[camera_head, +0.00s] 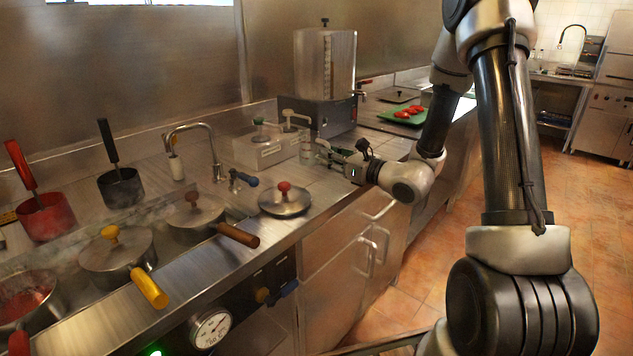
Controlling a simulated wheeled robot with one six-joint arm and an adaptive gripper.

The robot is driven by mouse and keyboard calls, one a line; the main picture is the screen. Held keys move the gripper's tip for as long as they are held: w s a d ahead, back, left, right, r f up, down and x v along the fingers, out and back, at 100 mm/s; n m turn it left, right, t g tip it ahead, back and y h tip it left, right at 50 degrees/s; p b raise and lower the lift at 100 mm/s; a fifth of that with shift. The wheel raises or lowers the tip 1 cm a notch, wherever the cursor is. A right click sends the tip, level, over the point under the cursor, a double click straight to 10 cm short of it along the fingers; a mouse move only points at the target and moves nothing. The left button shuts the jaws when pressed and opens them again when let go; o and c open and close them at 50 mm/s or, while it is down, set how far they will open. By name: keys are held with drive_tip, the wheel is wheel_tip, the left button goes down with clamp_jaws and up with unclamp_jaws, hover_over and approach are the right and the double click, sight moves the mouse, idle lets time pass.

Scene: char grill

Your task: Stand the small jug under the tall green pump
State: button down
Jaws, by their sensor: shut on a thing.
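My gripper (322,152) is shut on the small jug (306,151), a small grey metal vessel that looks upright. It is at the right front of a steel pump box (256,155) on the counter. Two pumps rise from the box. The left one (259,124) shows a greenish collar and a pale head. The right one (289,118) is taller, with a pale spout reaching right, above or near the jug. I cannot tell which is the tall green pump, nor whether the jug touches the counter.
A large steel dispenser (325,75) stands behind the pumps. A lid with a red knob (285,199) lies on the counter in front. Steaming pots (117,255) and a tap (212,150) are to the left. A green board with red food (403,115) is at the back right.

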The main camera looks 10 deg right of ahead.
drive_tip(key=shift+a+f, duration=0.2)
drive_tip(key=shift+f, duration=3.2)
drive_tip(key=c, duration=1.5)
unclamp_jaws()
drive_tip(key=shift+f, duration=0.1)
